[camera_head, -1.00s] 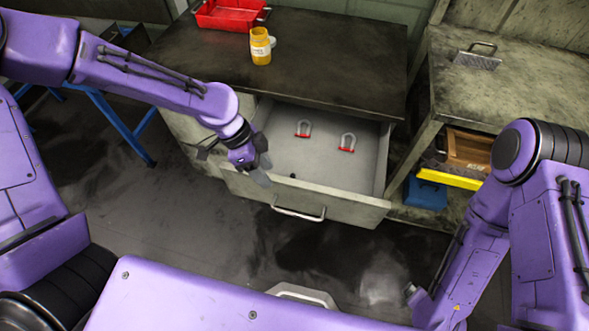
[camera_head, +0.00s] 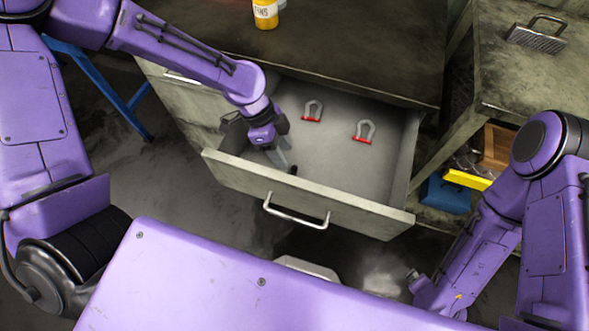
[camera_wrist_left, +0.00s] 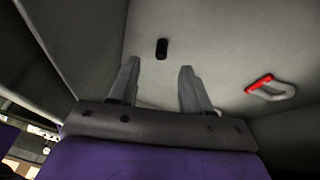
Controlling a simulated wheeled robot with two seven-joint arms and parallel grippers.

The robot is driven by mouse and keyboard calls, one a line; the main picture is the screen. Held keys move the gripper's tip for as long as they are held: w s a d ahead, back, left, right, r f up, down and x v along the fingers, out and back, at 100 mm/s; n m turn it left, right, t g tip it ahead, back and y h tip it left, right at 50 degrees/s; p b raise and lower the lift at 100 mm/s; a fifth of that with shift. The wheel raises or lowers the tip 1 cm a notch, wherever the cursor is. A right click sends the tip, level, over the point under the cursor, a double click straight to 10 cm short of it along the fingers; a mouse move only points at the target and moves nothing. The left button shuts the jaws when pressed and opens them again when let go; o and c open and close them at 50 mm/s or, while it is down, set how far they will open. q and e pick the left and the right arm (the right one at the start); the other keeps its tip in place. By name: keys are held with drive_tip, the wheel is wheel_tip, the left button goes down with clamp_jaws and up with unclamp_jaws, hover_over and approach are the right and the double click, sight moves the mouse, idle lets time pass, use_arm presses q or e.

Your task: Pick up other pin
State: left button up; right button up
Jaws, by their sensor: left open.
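A small black pin (camera_head: 293,170) lies on the floor of the open drawer (camera_head: 235,177), near its front left. It also shows in the left wrist view (camera_wrist_left: 162,48), just beyond the fingertips and roughly in line with the gap between them. My left gripper (camera_head: 283,160) is inside the drawer, open and empty, pointing down close to the pin. Its two fingers also show in the left wrist view (camera_wrist_left: 158,70). They do not visibly touch the pin. My right arm is at the lower right of the head view; its gripper jaws do not show.
Two grey shackles with red bars, one left (camera_head: 312,111) and one right (camera_head: 364,132), lie further back in the drawer. The drawer's front wall with its handle (camera_head: 296,212) is close to my left gripper. A yellow jar (camera_head: 265,14) stands on the cabinet top (camera_head: 350,50).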

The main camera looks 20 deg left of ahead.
sight(294, 168)
use_arm(q)
drive_tip(key=x, duration=0.6)
drive_tip(key=shift+w+d, duration=0.2)
drive_tip(key=shift+d, duration=0.1)
drive_tip(key=shift+r, duration=0.1)
clamp_jaws()
